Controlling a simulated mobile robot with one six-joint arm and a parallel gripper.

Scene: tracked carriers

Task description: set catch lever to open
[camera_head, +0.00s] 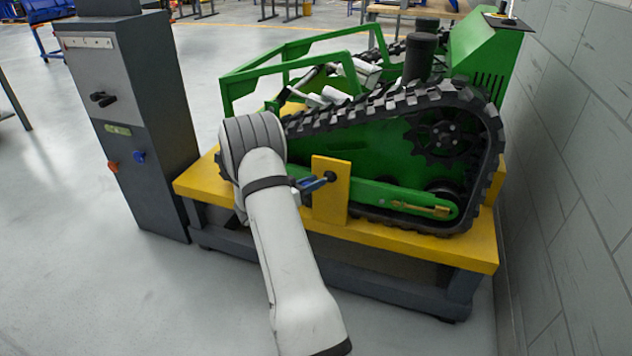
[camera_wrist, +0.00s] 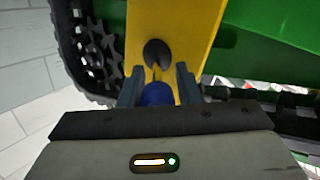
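The catch lever (camera_head: 315,184) has a blue grip and a dark round hub, and sits on an upright yellow plate (camera_head: 330,205) at the near side of the green tracked carrier (camera_head: 345,172). In the wrist view the blue grip (camera_wrist: 157,94) lies between the two fingers of my gripper (camera_wrist: 159,86), with the dark hub above it on the yellow plate. The fingers stand close on both sides of the grip and appear shut on it. In the head view my gripper (camera_head: 297,184) is at the plate's left side, partly hidden by my arm.
The carrier rests on a yellow-topped bench (camera_head: 420,247). A grey control cabinet (camera_head: 150,120) with knobs and buttons stands at left. A grey block wall (camera_head: 575,150) runs close along the right. The floor at front left is clear.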

